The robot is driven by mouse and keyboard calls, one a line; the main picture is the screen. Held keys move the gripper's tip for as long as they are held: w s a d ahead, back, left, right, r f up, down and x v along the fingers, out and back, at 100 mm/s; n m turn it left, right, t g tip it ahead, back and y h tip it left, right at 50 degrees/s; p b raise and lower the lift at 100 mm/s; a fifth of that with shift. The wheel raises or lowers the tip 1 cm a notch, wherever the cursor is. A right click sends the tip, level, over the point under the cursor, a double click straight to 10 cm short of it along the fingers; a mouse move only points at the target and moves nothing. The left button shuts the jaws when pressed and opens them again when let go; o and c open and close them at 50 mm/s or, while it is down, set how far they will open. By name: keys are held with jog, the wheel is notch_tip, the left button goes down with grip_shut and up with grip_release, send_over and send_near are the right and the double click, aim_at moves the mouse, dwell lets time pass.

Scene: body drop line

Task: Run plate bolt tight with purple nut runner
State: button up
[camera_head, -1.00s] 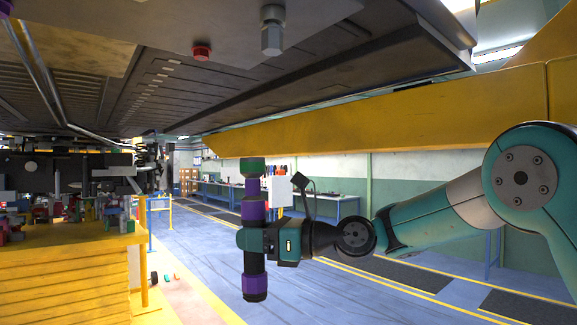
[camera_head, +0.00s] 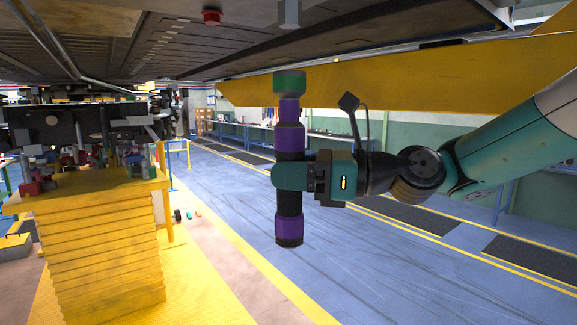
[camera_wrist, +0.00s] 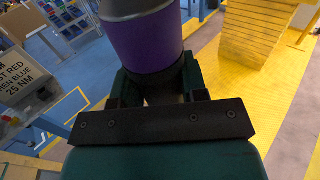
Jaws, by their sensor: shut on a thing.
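The purple nut runner (camera_head: 290,140) stands upright in the head view, with a green socket (camera_head: 289,83) at its top and a purple and black lower end. My gripper (camera_head: 292,176) is shut around its middle from the right. In the wrist view the runner's purple body (camera_wrist: 150,42) rises between the two dark fingers. A grey hex-headed bolt (camera_head: 289,13) hangs from the body's underside at the top edge of the head view, partly cut off. It appears almost straight above the socket, with a clear gap between them.
A red bolt (camera_head: 212,16) hangs left of the grey one. A yellow beam (camera_head: 400,85) runs behind the runner and arm. A yellow stack (camera_head: 100,240) carrying assorted parts stands at left. A sign (camera_wrist: 18,75) at the wrist view's left reads partly "25 NM". Blue floor is open below.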

aim_at(290, 123)
jog(key=shift+r+p, duration=2.95)
jog(key=shift+p, duration=0.65)
jog(key=shift+f, duration=0.4)
jog(key=shift+r+p, duration=0.1)
jog(key=shift+p, duration=0.55)
jog(key=shift+r, duration=0.2)
jog(key=shift+r+p, duration=0.35)
jog(key=shift+p, duration=0.2)
jog(key=shift+r, duration=0.9)
dwell(1.7)
